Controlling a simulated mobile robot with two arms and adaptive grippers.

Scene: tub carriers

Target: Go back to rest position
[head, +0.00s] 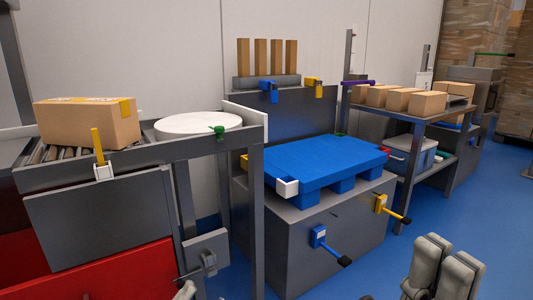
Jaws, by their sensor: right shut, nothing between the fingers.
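My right gripper (449,249) is at the lower right of the head view, its two grey fingers pointing up and side by side. It is shut and empty, over the blue floor, in front of the shelf and apart from it. A small grey piece at the bottom edge, left of centre, seems to be the tip of my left gripper (186,291). The rest of it is cut off by the frame, so its jaws cannot be read.
A blue pallet (320,158) lies on a grey stand with levers on its front. At left, a cardboard box (88,122) sits on a roller conveyor beside a white round disc (198,126). A shelf at right holds several boxes (403,98). Blue floor (480,205) is clear at right.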

